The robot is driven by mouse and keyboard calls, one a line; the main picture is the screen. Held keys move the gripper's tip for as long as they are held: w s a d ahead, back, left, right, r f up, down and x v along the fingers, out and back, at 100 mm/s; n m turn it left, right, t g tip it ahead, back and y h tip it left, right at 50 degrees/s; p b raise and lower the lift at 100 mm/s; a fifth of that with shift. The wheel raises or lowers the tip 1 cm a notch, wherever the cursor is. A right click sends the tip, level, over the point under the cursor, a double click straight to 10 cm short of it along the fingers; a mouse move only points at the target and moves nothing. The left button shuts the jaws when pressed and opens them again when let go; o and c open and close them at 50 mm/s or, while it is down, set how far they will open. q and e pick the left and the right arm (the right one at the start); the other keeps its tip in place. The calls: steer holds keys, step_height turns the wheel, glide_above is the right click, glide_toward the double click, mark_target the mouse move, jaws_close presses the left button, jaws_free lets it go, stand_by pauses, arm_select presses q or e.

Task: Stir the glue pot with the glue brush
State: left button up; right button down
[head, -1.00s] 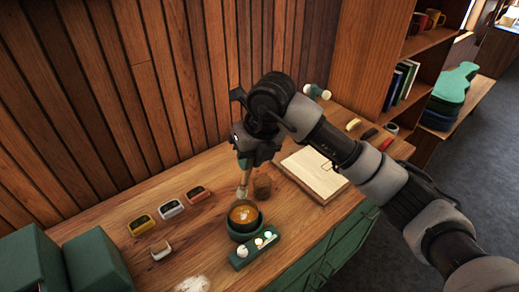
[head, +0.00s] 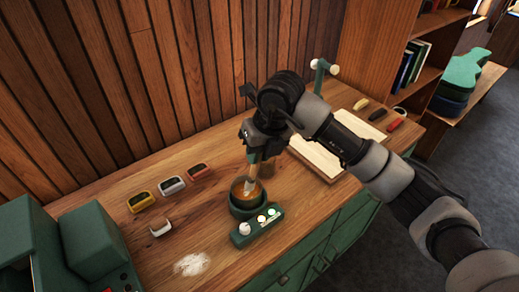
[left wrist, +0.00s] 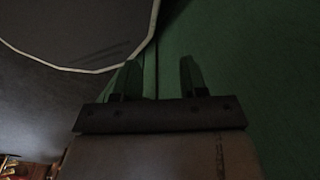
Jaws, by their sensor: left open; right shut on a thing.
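The glue pot (head: 238,207) is a round, dark green pot with amber glue in its open top. It stands at the base with dials on the workbench. My right gripper (head: 258,152) is shut on the glue brush (head: 252,173) above the pot. The brush points down, and its pale bristle end is at the pot's mouth, over or in the glue; how deep I cannot tell. My left gripper (left wrist: 159,76) shows only in the left wrist view, open and empty, with dark green surfaces beyond it.
The control base (head: 257,228) has a white knob and lit dials. Small yellow, white and red devices (head: 171,186) lie left of the pot. A pale board (head: 316,160) lies behind my right arm. White powder (head: 192,264) and green boxes (head: 93,240) are at front left.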

mark_target(255, 176)
steer(key=shift+s+b+x, duration=0.1)
steer(key=shift+b+x, duration=0.75)
steer(key=shift+x, duration=0.3)
steer(key=shift+s+b+x, duration=0.15)
steer(key=shift+b+x, duration=0.7)
steer(key=shift+x, duration=0.3)
steer(key=shift+d, duration=0.1)
steer(key=shift+s+d, duration=0.1)
steer(key=shift+s, duration=0.05)
